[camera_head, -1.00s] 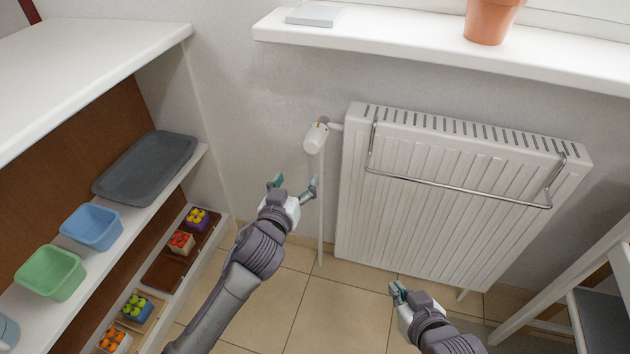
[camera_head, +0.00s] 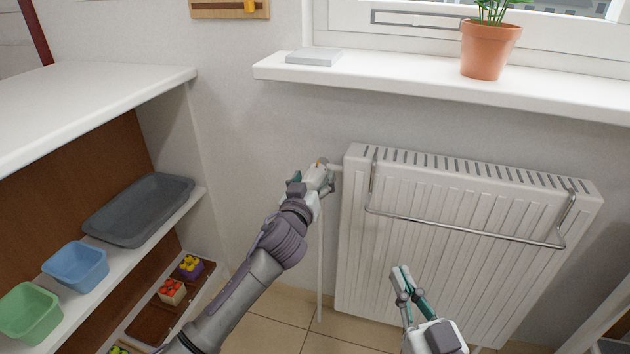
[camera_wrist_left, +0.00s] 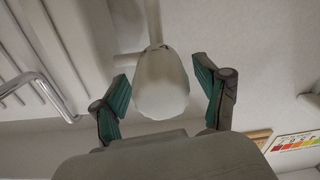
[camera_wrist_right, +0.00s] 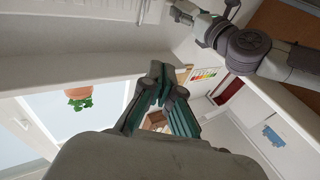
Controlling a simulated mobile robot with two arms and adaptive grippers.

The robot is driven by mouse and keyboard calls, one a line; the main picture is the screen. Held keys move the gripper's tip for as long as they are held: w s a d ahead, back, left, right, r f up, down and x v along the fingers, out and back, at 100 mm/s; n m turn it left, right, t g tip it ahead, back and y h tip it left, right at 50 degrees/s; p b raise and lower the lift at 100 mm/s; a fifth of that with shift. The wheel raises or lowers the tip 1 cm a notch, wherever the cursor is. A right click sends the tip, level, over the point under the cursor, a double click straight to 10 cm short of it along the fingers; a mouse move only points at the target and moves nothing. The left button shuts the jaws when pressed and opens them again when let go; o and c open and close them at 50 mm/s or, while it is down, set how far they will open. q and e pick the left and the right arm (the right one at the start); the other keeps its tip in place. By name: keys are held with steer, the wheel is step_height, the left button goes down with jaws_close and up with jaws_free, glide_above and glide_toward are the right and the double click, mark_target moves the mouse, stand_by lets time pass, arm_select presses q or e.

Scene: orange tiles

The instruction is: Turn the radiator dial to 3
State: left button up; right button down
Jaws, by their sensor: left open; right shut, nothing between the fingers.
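The white radiator dial (camera_head: 316,177) sits on the pipe at the radiator's upper left corner, with a small orange mark on top. In the left wrist view the dial (camera_wrist_left: 161,85) is a rounded white knob between the fingers. My left gripper (camera_head: 318,180) is open around it, one finger on each side, with gaps showing. No numbers on the dial can be read. The white radiator (camera_head: 440,240) hangs under the window sill. My right gripper (camera_head: 401,270) is shut and empty, in front of the radiator's lower left part.
A chrome rail (camera_head: 465,229) stands out from the radiator front. The sill (camera_head: 400,86) overhangs above, with a terracotta plant pot (camera_head: 490,50) and a grey box (camera_head: 313,57). A shelf unit (camera_head: 120,85) with a tray and bowls stands at the left.

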arm_select(q)
steer(key=shift+w+d, duration=0.2)
steer(key=shift+w, duration=0.45)
arm_select(e)
steer(key=shift+s+a+r+t, duration=0.1)
steer(key=shift+s+r+t, duration=0.1)
steer(key=shift+r+t, duration=0.55)
arm_select(q)
steer(key=shift+c, duration=0.4)
arm_select(e)
steer(key=shift+r, duration=0.1)
arm_select(q)
steer(key=c, duration=1.1)
arm_select(e)
steer(key=shift+g, duration=0.25)
